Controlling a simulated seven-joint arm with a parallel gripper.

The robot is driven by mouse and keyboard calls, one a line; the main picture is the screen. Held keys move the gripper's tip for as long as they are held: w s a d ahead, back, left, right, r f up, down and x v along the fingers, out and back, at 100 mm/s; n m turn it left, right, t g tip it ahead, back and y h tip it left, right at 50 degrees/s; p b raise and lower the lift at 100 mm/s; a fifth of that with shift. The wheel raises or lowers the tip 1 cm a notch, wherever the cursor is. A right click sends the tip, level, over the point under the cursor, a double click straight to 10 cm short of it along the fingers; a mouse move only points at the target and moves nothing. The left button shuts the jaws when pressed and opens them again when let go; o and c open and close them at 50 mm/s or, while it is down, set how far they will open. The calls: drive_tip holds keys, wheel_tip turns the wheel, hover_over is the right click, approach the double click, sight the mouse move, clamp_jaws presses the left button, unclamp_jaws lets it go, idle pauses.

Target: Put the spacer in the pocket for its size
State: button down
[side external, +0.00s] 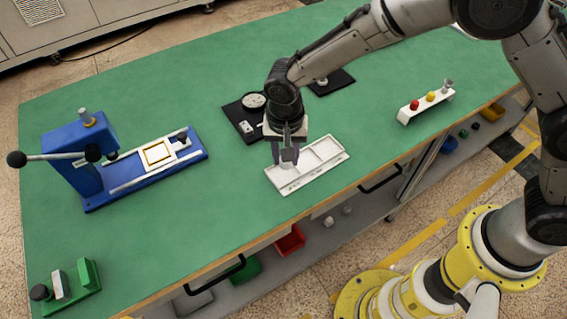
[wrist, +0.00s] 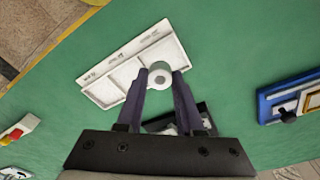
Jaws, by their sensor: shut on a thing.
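My gripper (side external: 287,156) points down over the white pocket tray (side external: 288,187) in the side view. The tray, also in the wrist view (wrist: 91,82), has shallow rectangular pockets of different sizes and small markings along one edge, too small to read. The spacer overlaps the tray's edge in the wrist view. My fingers hide part of the tray, and I cannot tell the spacer's height above it.
A blue lever press (side external: 75,155) stands at left, with a green fixture (side external: 78,281) at the front left. A black plate with a round dial (side external: 253,101) lies behind the tray. A white stand with coloured knobs (side external: 426,106) is at right.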

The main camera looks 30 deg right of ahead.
sight(283, 165)
drive_tip(key=shift+w+a+f, duration=0.1)
drive_tip(key=shift+w+f, duration=0.05)
drive_tip(key=shift+f, duration=0.1)
drive_tip(key=shift+w+f, duration=0.1)
drive_tip(key=shift+f, duration=1.55)
drive_tip(key=shift+f, duration=0.15)
drive_tip(key=c, duration=0.8)
unclamp_jaws()
drive_tip(key=shift+c, duration=0.2)
drive_tip(key=r, duration=0.8)
drive_tip(key=s+a+r, duration=0.1)
drive_tip(key=r, duration=0.3)
drive_tip(key=shift+r, duration=0.15)
drive_tip(key=shift+d, duration=0.1)
